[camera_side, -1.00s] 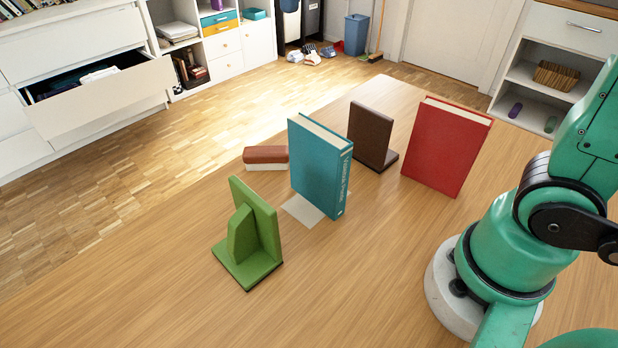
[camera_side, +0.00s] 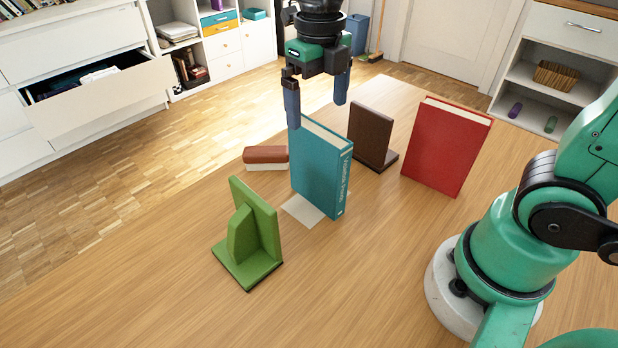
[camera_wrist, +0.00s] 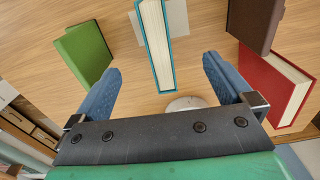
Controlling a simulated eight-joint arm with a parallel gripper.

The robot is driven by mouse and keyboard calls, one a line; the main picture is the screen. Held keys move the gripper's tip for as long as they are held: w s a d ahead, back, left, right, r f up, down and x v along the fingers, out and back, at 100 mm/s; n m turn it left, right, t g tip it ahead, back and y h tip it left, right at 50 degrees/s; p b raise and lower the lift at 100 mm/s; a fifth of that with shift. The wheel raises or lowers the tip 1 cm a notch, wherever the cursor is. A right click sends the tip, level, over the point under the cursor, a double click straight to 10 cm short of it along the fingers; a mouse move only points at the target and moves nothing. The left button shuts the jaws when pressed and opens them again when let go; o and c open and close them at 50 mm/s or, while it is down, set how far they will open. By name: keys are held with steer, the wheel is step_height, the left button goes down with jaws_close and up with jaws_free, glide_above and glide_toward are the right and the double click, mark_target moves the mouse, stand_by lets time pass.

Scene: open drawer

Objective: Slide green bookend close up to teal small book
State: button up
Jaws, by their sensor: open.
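The green bookend (camera_side: 249,240), an upright plate with a rib and a flat foot, stands on the table left of the teal small book (camera_side: 321,170). A gap of bare table lies between them. The teal book stands upright, partly on a pale square (camera_side: 302,210). My gripper (camera_side: 317,112) is open and empty, pointing down above and behind the teal book. In the wrist view the teal book (camera_wrist: 155,45) lies between the blue fingers (camera_wrist: 162,75) in the picture, and the green bookend (camera_wrist: 83,52) is to the left.
A dark brown bookend (camera_side: 370,137) and a red book (camera_side: 446,146) stand to the right of the teal book. A brown and white block (camera_side: 265,158) lies behind it on the left. The front left of the wooden table (camera_side: 170,300) is clear.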

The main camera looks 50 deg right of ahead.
steer(key=shift+f, duration=0.1)
steer(key=c, duration=0.5)
step_height(320, 180, up, 5)
jaws_close()
steer(key=a+m+y, duration=0.4)
steer(key=a+m, duration=1.2)
steer(key=m, duration=0.1)
steer(key=f, duration=0.7)
steer(key=shift+s+d+f, duration=0.15)
steer(key=shift+d+f, duration=0.15)
steer(key=shift+d, duration=0.05)
glide_above(231, 265)
step_height(231, 265, down, 10)
steer(key=shift+r, duration=0.1)
